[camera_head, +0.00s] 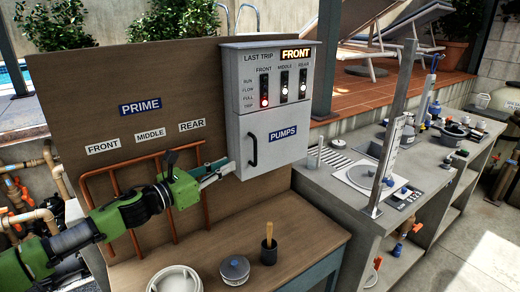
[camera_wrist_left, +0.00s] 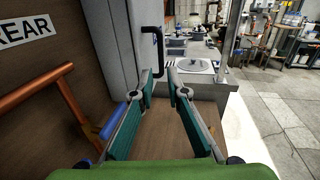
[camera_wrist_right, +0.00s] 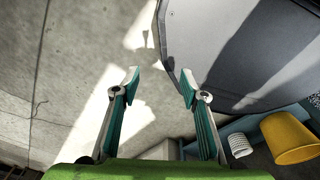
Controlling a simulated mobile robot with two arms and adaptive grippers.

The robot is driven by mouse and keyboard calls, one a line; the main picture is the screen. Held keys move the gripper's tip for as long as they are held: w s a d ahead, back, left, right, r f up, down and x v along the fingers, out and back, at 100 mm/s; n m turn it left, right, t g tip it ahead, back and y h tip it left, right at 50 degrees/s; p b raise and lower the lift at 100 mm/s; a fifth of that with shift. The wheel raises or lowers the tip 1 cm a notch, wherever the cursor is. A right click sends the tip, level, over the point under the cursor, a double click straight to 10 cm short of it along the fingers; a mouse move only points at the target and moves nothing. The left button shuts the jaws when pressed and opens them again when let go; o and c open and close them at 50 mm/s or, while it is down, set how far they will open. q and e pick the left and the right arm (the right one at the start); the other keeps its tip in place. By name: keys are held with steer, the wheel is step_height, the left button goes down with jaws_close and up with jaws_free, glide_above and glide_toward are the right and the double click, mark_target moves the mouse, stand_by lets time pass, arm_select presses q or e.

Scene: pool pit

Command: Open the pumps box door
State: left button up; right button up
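The grey pumps box (camera_head: 285,100) is mounted on the brown board, with a "PUMPS" label on its lower door (camera_head: 275,138). The door looks shut. Its black handle (camera_head: 253,150) is a vertical bar near the door's left edge. My left gripper (camera_head: 228,170) is beside the box's lower left corner, close to the handle and apart from it. In the left wrist view its fingers (camera_wrist_left: 163,82) are apart with nothing between them, and the handle (camera_wrist_left: 154,50) shows just beyond them. My right gripper (camera_wrist_right: 160,82) is open and empty in the right wrist view, above a concrete floor.
Copper pipes (camera_head: 117,200) run on the board left of the box. The wooden bench (camera_head: 215,250) below holds a white round lid (camera_head: 175,280), a grey round item (camera_head: 235,268) and a black cup (camera_head: 269,254). A yellow bucket (camera_wrist_right: 288,138) shows in the right wrist view.

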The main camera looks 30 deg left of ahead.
mark_target(256, 163)
arm_select(q)
steer(key=shift+w+d+r+p, duration=0.1)
steer(key=shift+w+d+p, duration=0.4)
steer(key=shift+w, duration=1.55)
steer(key=shift+w+d+p, duration=0.35)
steer(key=shift+w+p, duration=0.2)
steer(key=shift+w, duration=1.45)
steer(key=shift+w+d+r+p, duration=0.1)
steer(key=shift+w+d+p, duration=0.4)
steer(key=shift+w, duration=1.55)
arm_select(e)
steer(key=shift+s+r, duration=0.4)
steer(key=shift+r, duration=0.4)
steer(key=shift+s+r, duration=0.4)
steer(key=shift+r, duration=0.35)
arm_select(q)
steer(key=shift+a, duration=0.1)
jaws_close()
